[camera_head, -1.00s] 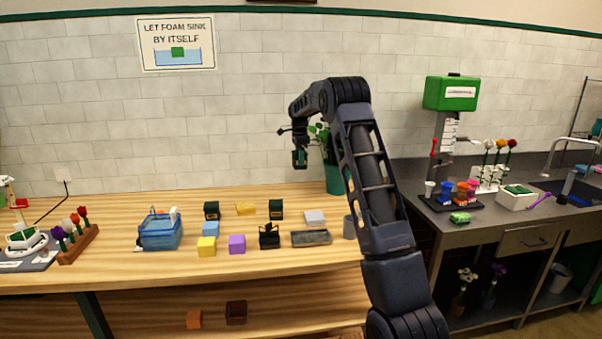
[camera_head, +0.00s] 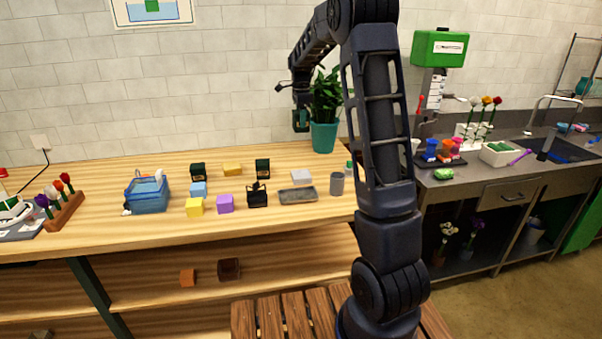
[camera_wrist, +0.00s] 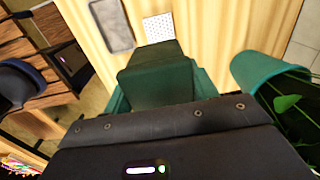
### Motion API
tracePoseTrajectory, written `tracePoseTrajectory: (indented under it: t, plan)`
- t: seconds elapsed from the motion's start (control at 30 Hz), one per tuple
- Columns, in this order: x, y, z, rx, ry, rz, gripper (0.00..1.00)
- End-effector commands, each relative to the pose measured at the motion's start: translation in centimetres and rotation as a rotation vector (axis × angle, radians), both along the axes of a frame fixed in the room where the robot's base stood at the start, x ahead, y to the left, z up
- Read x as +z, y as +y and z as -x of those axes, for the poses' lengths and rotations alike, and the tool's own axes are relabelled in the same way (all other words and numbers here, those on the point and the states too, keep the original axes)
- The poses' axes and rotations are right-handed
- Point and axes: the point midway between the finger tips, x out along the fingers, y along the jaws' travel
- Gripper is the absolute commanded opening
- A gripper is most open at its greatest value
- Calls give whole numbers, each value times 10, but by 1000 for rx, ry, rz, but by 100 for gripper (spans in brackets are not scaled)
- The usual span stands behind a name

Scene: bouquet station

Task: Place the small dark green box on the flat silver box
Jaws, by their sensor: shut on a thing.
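My gripper (camera_head: 300,112) is shut on the small dark green box (camera_head: 300,122) and holds it in the air above the back of the wooden table. In the wrist view the box (camera_wrist: 158,80) fills the middle, between the fingers. The flat silver box (camera_head: 301,176) lies on the table, below the held box in the head view, with nothing on it.
A potted plant (camera_head: 323,135) is close to my gripper. Two dark boxes (camera_head: 198,171) (camera_head: 262,168), a black basket (camera_head: 257,195) and coloured blocks are further left.

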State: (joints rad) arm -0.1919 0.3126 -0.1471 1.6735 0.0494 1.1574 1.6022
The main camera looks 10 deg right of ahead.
Motion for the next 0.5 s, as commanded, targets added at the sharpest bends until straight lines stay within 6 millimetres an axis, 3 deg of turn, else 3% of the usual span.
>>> tracePoseTrajectory:
  t: [0.5]
  plan:
    - [-104,0,2,0,5,0,33]
